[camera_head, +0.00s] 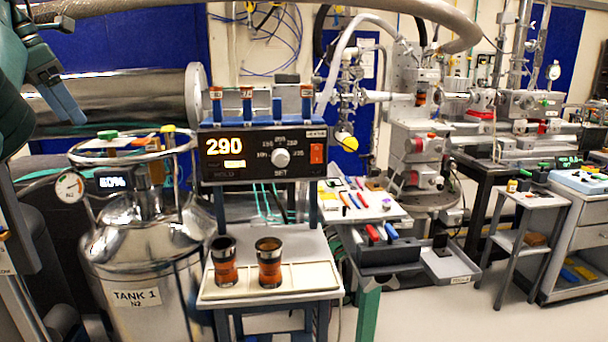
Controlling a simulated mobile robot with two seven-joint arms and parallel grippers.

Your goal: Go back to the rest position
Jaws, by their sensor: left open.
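My left gripper (64,103) is at the upper left, its blue fingers pointing down and to the right. It is open, with nothing seen between the fingers. It appears above and to the left of the steel tank (150,255) labelled TANK 1 N2, clear of it in the picture. My right gripper is not seen.
A controller (265,172) reading 290 stands behind a small white table (312,278) bearing two brown-orange cups (223,262) (269,262). A tool tray (360,203) and a grey bin (390,258) are right of it. Floor is clear at the lower right.

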